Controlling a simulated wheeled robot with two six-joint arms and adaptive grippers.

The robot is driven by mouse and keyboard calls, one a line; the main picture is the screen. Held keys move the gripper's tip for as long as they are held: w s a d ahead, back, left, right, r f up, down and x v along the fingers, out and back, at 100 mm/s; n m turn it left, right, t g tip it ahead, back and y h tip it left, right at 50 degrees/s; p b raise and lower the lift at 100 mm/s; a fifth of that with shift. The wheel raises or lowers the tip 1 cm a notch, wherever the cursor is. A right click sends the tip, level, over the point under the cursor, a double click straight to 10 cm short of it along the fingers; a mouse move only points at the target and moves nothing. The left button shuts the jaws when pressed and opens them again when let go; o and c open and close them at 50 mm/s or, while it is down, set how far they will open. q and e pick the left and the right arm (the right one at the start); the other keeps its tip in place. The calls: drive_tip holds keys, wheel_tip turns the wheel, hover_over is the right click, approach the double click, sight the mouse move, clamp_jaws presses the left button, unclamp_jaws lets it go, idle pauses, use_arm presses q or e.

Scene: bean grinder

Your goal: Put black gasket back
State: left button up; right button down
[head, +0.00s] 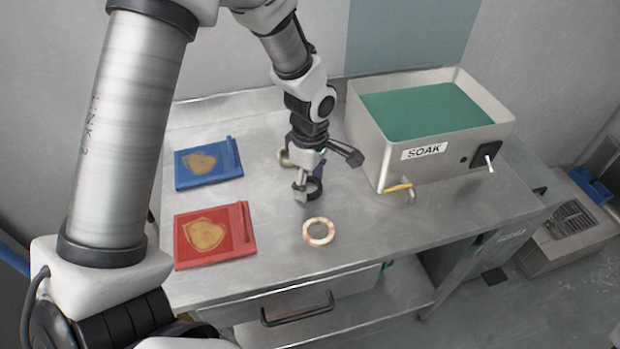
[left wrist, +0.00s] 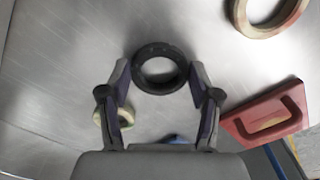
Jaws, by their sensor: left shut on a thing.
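The black gasket (head: 315,188) is a dark ring near the middle of the steel table in the head view. In the left wrist view the black gasket (left wrist: 160,88) shows as a full ring between the fingertips. My left gripper (head: 322,176) reaches down from above and is shut on the gasket; its two fingers also show in the left wrist view (left wrist: 160,82). I cannot tell whether the gasket touches the table or hangs just above it. My right gripper is not in view.
A cream ring (head: 318,232) lies in front of the gripper. Another pale ring (head: 284,157) is partly hidden behind it. A blue board (head: 183,174) and a red board (head: 190,258) lie left. The SOAK tank (head: 440,165) of green liquid stands right. The front right tabletop is clear.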

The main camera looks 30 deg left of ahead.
use_arm(q)
drive_tip(key=o, duration=1.1)
drive_tip(key=shift+f, duration=0.1)
drive_tip(key=shift+c, duration=0.2)
wheel_tip(320, 180, up, 12)
drive_tip(key=shift+r, duration=0.2)
